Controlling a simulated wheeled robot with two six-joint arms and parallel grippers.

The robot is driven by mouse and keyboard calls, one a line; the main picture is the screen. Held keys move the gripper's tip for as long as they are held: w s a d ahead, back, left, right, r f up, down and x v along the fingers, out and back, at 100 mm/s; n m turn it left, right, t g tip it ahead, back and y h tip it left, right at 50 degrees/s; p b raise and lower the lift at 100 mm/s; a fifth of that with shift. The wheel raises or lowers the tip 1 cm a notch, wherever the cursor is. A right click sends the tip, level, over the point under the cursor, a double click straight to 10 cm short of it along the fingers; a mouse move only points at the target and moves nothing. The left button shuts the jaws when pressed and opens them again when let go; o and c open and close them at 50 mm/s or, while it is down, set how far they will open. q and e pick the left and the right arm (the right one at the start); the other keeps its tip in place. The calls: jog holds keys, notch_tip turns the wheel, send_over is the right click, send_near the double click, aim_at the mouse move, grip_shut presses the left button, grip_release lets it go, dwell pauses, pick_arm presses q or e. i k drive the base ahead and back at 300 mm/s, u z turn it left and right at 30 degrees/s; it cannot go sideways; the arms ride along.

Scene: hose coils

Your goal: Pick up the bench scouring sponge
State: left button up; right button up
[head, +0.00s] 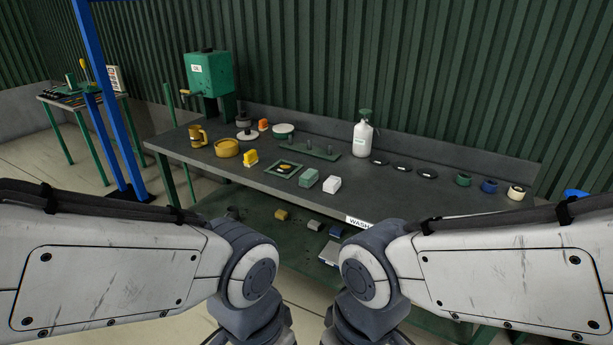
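A pale green block (308,179) lies on the dark bench top (410,195), near its front edge, and looks like a scouring sponge. A white block (332,185) lies just to its right. A small yellow block (250,158) stands further left, and it is too small to tell exactly what it is. My two arms come in from the left and right in the foreground, in front of the bench. Both grippers are below the picture, so neither they nor anything in them can be seen.
A white spray bottle (363,138), a green dispenser (209,75) and several tape rolls also stand on the bench. A lower shelf (260,232) holds small blocks. A blue post (113,120) stands left.

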aim_at(308, 178)
jog(key=u, duration=0.45)
jog(key=i, duration=1.95)
jog(key=z, duration=0.55)
jog(key=i, duration=0.4)
jog(key=z, duration=0.3)
